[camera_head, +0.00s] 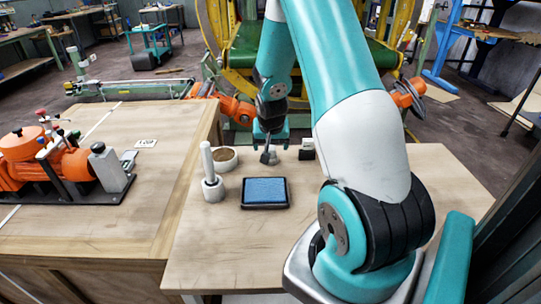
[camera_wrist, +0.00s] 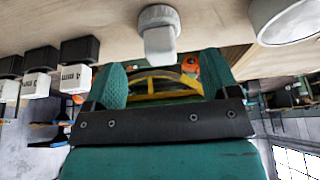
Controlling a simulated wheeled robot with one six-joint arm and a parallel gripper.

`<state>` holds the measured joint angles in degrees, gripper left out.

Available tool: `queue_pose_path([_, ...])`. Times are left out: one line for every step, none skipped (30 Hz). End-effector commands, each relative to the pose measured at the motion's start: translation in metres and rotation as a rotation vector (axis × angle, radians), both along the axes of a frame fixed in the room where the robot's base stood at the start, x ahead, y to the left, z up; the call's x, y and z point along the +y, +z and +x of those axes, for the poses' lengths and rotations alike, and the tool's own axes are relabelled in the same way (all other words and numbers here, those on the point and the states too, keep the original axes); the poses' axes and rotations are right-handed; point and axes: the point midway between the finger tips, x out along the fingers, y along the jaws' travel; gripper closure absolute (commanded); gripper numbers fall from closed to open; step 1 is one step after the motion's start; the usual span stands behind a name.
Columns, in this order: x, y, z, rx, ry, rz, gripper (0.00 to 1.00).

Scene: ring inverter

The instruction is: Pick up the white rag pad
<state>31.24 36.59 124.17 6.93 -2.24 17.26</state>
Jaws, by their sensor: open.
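My gripper (camera_head: 270,137) points down over the back of the wooden table, its teal fingers apart. In the wrist view, which is upside down, the open gripper (camera_wrist: 164,78) has a small piece with a white block-like end (camera_wrist: 160,45) and a grey round part between and beyond its fingers. This piece also shows below the gripper in the head view (camera_head: 268,157). It looks free of the fingers. I cannot tell surely whether it is the white rag pad. Several small white-and-black blocks (camera_wrist: 75,78) stand to one side; one shows in the head view (camera_head: 307,150).
A round white bowl (camera_head: 223,159) stands left of the gripper. A white upright-handled tool (camera_head: 211,178) and a blue pad in a black tray (camera_head: 265,193) stand nearer. An orange machine (camera_head: 60,160) stands on the left table. The table's front is clear.

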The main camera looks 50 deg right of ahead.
Motion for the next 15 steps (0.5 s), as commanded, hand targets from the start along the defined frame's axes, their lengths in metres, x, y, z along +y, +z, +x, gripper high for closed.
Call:
queue_pose_path([-0.001,-0.003,0.001,0.001,0.000,0.001,0.19])
queue_pose_path([-0.001,-0.005,0.001,0.001,0.000,0.001,0.19])
queue_pose_path([-0.002,-0.007,0.001,0.001,0.000,0.002,0.19])
queue_pose_path([-0.002,-0.008,0.002,0.001,0.000,0.002,0.19])
queue_pose_path([-0.003,-0.010,0.002,0.002,0.000,0.002,0.19])
queue_pose_path([-0.004,-0.014,0.004,0.001,0.000,0.002,0.19])
queue_pose_path([-0.005,-0.018,0.005,0.003,0.000,0.002,0.19])
queue_pose_path([-0.007,-0.022,0.005,0.003,0.000,0.002,0.19])
queue_pose_path([-0.009,-0.028,0.007,0.003,0.000,0.002,0.19])
queue_pose_path([-0.010,-0.032,0.008,0.003,0.000,0.002,0.19])
queue_pose_path([-0.011,-0.036,0.009,0.003,0.000,0.002,0.19])
queue_pose_path([-0.013,-0.042,0.011,0.003,0.000,0.002,0.19])
queue_pose_path([-0.014,-0.045,0.012,0.003,0.000,0.002,0.19])
queue_pose_path([-0.015,-0.048,0.013,0.003,0.000,0.002,0.19])
queue_pose_path([-0.016,-0.051,0.013,0.001,0.000,0.002,0.19])
